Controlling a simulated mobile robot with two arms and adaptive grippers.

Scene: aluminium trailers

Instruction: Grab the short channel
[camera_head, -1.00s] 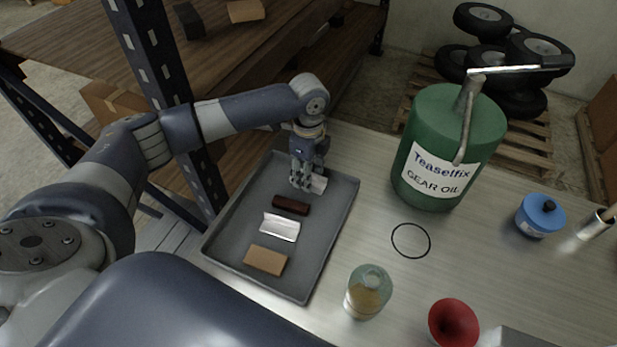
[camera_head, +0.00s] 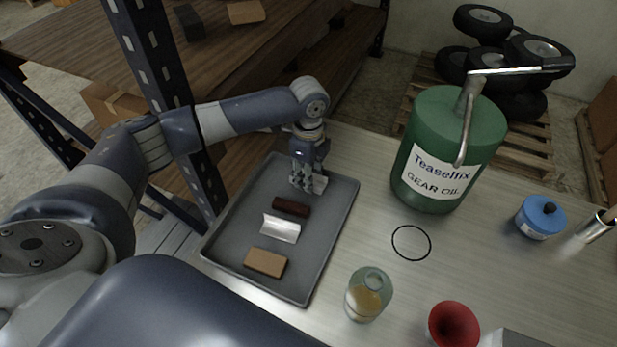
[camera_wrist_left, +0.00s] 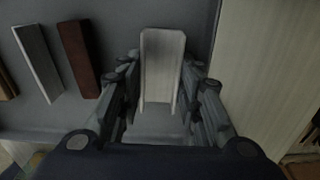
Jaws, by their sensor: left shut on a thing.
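The short channel is a small silvery piece (camera_head: 320,185) at the far end of the grey tray (camera_head: 226,262), mostly hidden by my left gripper in the head view. In the left wrist view the pale channel (camera_wrist_left: 162,62) lies lengthwise between the fingers. My left gripper (camera_head: 307,188) points down over the tray and is shut on the channel, with a finger on each side of it (camera_wrist_left: 162,108). I cannot tell whether the channel is clear of the tray floor. My right gripper is not in view.
In the tray lie a dark brown block (camera_head: 291,206), another silvery angled piece (camera_head: 281,228) and a tan block (camera_head: 265,262). To the right stand a green oil can (camera_head: 450,140), a glass bottle (camera_head: 368,295) and a red funnel (camera_head: 453,325). A shelf post (camera_head: 165,75) rises left of the tray.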

